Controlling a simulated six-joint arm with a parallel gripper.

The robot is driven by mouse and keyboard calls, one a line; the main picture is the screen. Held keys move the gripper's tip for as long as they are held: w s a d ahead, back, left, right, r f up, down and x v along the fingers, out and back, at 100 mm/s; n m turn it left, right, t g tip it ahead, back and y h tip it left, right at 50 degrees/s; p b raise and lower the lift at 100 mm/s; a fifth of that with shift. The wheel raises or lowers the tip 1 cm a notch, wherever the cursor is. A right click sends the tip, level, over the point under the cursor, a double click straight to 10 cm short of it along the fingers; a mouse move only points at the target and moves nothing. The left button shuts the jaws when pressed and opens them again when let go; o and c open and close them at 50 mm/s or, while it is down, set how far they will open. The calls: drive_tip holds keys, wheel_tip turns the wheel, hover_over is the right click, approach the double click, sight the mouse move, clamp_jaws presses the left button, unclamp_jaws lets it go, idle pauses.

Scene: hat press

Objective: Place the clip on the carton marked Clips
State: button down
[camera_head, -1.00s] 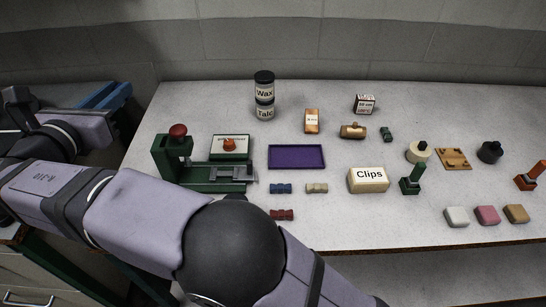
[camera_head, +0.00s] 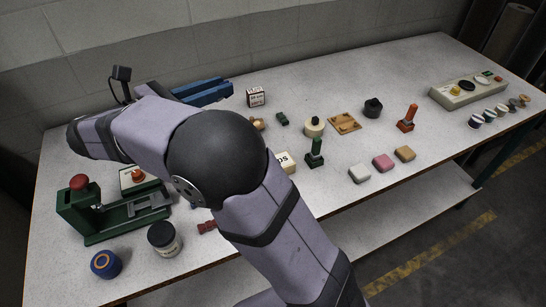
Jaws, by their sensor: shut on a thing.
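The carton marked Clips (camera_head: 288,165) is a pale box on the table, right of my arm's elbow. My arm covers its left part, so only the end of its lettering shows. My gripper (camera_head: 222,90) shows as blue fingers behind my forearm, pointing right, over the back of the table. It is up and left of the carton in the picture, apart from it. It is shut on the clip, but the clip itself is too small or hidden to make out.
A green press (camera_head: 110,210) stands at left, with a black-lidded jar (camera_head: 164,238) and a blue roll (camera_head: 105,264) in front. A green-handled stamp (camera_head: 315,153) stands just right of the carton. A small box (camera_head: 256,96) stands at the back.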

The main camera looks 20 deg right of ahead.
drive_tip(key=s+d+r+m+g+h+p, duration=0.1)
drive_tip(key=s+d+m+g, duration=0.35)
drive_tip(key=d, duration=0.55)
drive_tip(key=shift+n+g, duration=0.25)
drive_tip(key=shift+g, duration=0.3)
drive_tip(key=shift+s+f, duration=0.2)
drive_tip(key=shift+f, duration=3.3)
drive_tip(key=shift+s+f, duration=0.2)
drive_tip(key=shift+f, duration=3.3)
drive_tip(key=shift+s+f, duration=0.2)
drive_tip(key=shift+f, duration=3.3)
drive_tip(key=shift+f, duration=0.15)
drive_tip(key=c, duration=1.6)
unclamp_jaws()
